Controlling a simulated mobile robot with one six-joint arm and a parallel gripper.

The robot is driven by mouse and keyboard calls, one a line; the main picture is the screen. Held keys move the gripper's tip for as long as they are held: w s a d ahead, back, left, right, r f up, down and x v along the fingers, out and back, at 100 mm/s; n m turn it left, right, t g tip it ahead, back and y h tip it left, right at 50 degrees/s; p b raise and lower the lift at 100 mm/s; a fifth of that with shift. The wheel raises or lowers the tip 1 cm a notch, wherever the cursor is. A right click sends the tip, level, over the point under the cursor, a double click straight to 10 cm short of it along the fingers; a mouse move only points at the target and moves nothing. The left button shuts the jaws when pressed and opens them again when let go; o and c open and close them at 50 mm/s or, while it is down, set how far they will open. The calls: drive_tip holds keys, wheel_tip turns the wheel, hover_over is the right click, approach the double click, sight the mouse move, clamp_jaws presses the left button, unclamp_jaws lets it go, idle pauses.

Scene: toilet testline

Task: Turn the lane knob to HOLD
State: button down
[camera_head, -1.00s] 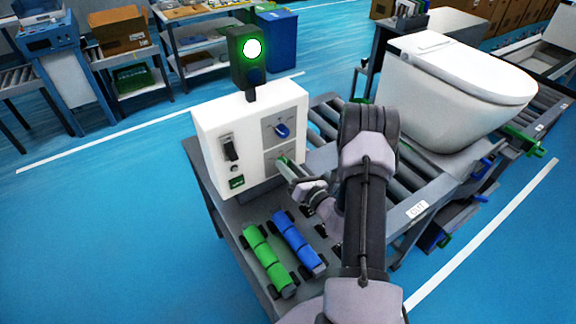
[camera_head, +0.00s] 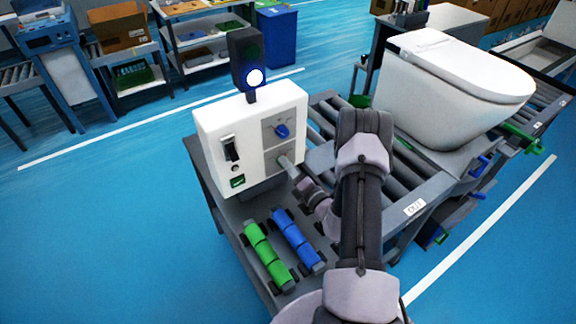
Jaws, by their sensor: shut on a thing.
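A white control box (camera_head: 211,126) stands on the grey bench. Its face has a blue knob (camera_head: 282,131) on an upper plate and a lower plate with another knob. The plate lettering is too small to read. My gripper (camera_head: 289,164) reaches the lower plate from the right and is shut on the lower knob, which its fingers hide. I cannot tell that knob's position. A signal lamp (camera_head: 246,60) above the box glows blue-white in its lower lens; its upper lens is dark.
Green (camera_head: 266,255) and blue (camera_head: 298,241) cylinder pieces lie on the bench in front of the box. A white toilet (camera_head: 450,90) sits on the roller conveyor at right, behind my arm. The blue floor at left is clear.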

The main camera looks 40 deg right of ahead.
idle(0.5)
drive_tip(key=c, duration=1)
unclamp_jaws()
drive_tip(key=shift+c, duration=0.2)
drive_tip(key=shift+s, duration=0.1)
drive_tip(key=s+p, duration=0.1)
drive_tip(key=s, duration=1.6)
drive_tip(key=shift+a+f, duration=0.3)
drive_tip(key=shift+a, duration=0.05)
drive_tip(key=shift+s, duration=0.1)
